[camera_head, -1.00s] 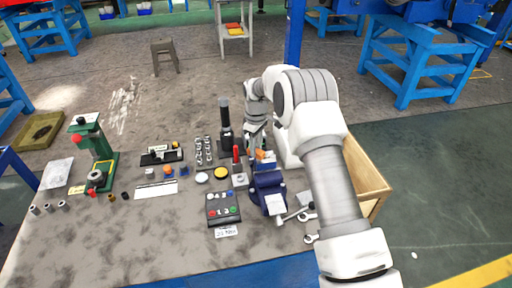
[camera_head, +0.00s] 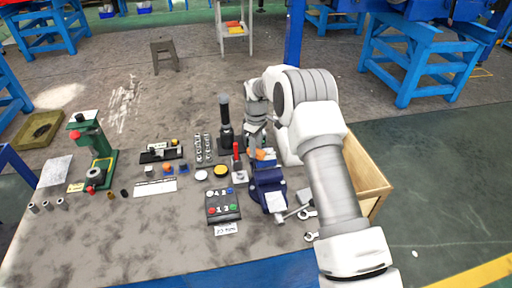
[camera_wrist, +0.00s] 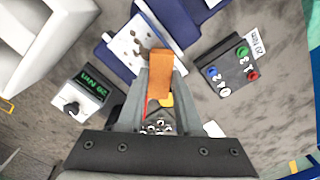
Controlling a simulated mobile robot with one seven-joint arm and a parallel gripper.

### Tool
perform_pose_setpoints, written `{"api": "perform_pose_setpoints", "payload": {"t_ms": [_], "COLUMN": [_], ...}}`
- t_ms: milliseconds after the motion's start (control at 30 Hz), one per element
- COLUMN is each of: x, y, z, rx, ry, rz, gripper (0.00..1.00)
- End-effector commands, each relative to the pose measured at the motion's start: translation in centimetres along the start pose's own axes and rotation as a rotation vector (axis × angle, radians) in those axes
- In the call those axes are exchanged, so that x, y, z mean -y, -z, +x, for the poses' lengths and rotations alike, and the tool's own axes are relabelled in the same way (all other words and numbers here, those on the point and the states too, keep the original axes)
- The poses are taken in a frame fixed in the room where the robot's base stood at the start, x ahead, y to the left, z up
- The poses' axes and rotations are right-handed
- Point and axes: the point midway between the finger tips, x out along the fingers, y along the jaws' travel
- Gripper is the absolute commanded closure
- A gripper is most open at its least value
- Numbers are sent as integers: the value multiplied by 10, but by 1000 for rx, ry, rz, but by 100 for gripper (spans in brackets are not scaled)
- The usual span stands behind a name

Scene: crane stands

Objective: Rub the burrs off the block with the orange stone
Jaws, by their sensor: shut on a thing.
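My gripper (camera_wrist: 159,82) is shut on the orange stone (camera_wrist: 160,66), a small upright bar between the two fingers. The stone's far end reaches over the near right part of the pale block (camera_wrist: 124,47), which has several dark specks on its top. I cannot tell whether stone and block touch. The block sits at the blue vise (camera_wrist: 181,22). In the head view the vise (camera_head: 266,183) stands near the right side of the table, with my gripper (camera_head: 258,149) just behind it. The orange stone (camera_head: 260,155) shows there as a small patch; the block is not clear.
A dark box with coloured buttons (camera_wrist: 224,72) lies right of the vise in the wrist view, and a box with a green display (camera_wrist: 90,88) lies left. A green press (camera_head: 101,158) stands at the table's left. The front left tabletop (camera_head: 110,240) is clear.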

Motion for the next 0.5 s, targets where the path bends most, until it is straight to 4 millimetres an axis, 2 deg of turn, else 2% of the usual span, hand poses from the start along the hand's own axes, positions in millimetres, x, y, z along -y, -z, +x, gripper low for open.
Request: {"api": "perform_pose_setpoints", "payload": {"t_ms": [500], "x": [-4], "y": [-4], "z": [6], "rx": [0], "ry": [0], "rz": [2], "gripper": [100]}}
